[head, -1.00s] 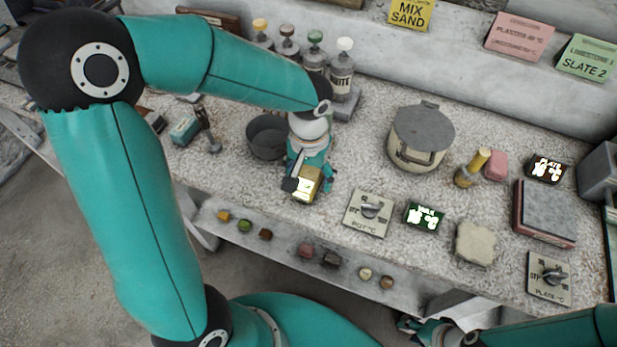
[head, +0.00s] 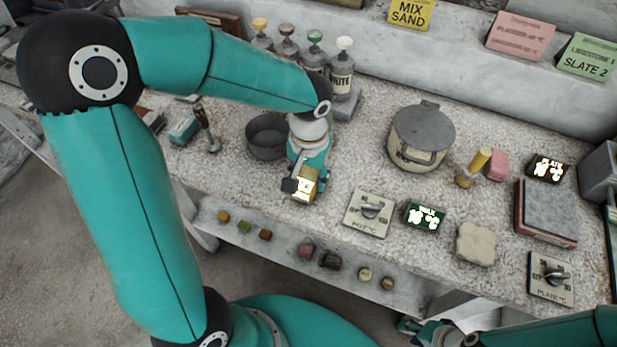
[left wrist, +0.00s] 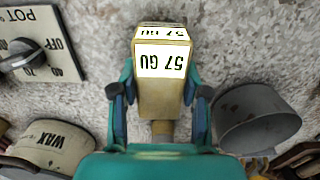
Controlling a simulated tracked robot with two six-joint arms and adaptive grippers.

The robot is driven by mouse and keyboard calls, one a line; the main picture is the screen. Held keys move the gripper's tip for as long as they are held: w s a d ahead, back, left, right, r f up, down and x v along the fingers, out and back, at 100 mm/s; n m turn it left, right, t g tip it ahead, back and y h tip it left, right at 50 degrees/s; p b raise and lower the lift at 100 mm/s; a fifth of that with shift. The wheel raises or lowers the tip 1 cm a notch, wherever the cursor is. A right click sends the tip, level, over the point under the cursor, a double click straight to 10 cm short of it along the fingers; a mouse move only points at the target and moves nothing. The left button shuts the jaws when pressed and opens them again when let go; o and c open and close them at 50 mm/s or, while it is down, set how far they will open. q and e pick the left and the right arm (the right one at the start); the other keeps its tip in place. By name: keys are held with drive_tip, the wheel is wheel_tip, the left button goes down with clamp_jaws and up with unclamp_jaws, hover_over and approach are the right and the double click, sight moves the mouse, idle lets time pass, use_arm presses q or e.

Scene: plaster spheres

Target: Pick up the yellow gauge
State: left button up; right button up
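The yellow gauge (head: 305,190) is a small yellow block with a lit display, on the speckled bench top near its front edge. In the left wrist view the gauge (left wrist: 160,95) fills the middle and its display reads 57 GU upside down. My left gripper (head: 307,178) points down over it. In the wrist view its fingertips (left wrist: 160,88) lie against both sides of the gauge. Whether the gauge touches the bench is hard to tell. My right gripper (head: 408,326) is partly visible low in the head view, and its fingers are unclear.
A dark grey pot (head: 267,138) stands close behind the gauge to the left. A lidded wax pot (head: 420,140) and the POT dial (head: 370,212) are to the right. Small coloured samples (head: 245,226) lie on the lower ledge. Bottles (head: 341,75) stand behind.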

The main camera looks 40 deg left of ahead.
sight(309, 173)
use_arm(q)
clamp_jaws()
drive_tip(key=shift+r, duration=0.1)
drive_tip(key=shift+r+p, duration=0.35)
drive_tip(key=shift+p, duration=0.05)
wheel_tip(309, 173, up, 20)
drive_tip(key=p, duration=0.1)
drive_tip(key=shift+f, duration=0.15)
